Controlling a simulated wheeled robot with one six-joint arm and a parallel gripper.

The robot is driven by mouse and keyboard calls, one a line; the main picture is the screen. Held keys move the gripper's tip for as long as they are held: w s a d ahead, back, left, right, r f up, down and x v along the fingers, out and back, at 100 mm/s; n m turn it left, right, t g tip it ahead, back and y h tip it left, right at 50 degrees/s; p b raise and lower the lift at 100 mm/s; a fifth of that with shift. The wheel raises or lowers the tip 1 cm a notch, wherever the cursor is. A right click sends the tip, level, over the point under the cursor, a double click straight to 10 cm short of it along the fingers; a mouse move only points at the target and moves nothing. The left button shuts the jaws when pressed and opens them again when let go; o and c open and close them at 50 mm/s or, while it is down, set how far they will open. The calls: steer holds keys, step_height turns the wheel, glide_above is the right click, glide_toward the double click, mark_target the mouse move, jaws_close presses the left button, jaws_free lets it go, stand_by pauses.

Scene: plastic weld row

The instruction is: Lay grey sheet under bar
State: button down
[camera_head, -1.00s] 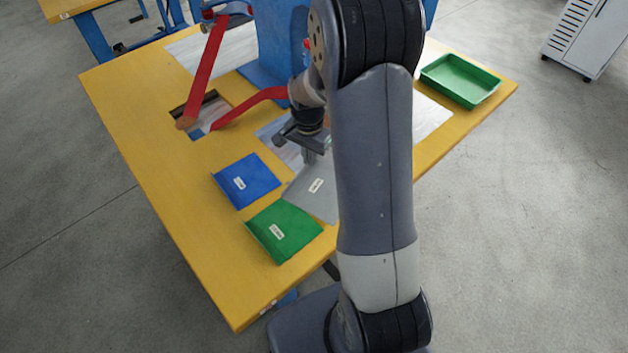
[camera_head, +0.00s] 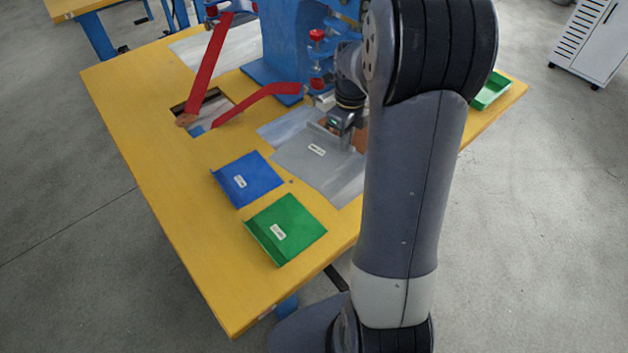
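The grey sheet (camera_head: 305,160), with a white label and an upturned far lip, is over the pale metal plate (camera_head: 347,186) in front of the blue machine. Blue and green sheets are on the table nearer the front. My gripper (camera_head: 338,138) is at the grey sheet's upturned lip and appears shut on it. The fingertips are small and partly hidden. The bar, a pale strip (camera_head: 324,101) low on the machine, is just behind the gripper and partly hidden by my arm. The sheet appears in front of the bar. I cannot tell whether it touches the plate.
The blue sheet (camera_head: 246,180) and green sheet (camera_head: 285,228) lie on the yellow table (camera_head: 160,150). Red handles (camera_head: 208,65) reach from the blue machine (camera_head: 283,45) over the table's left part. A green tray (camera_head: 491,91) is at the right, partly behind my arm.

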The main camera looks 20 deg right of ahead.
mark_target(345, 175)
steer(key=f, duration=0.3)
steer(key=f+m, duration=0.1)
steer(key=f, duration=0.2)
steer(key=d+f+m, duration=0.1)
steer(key=f, duration=0.2)
steer(key=shift+s+f+b, duration=0.1)
steer(key=shift+f+b, duration=0.25)
steer(key=shift+b, duration=0.05)
steer(key=shift+a, duration=0.1)
steer(key=c, duration=2.1)
jaws_free()
steer(key=shift+f+b, duration=0.35)
steer(key=shift+f, duration=0.15)
steer(key=o, duration=0.5)
steer(key=shift+c, duration=0.2)
steer(key=shift+r, duration=0.1)
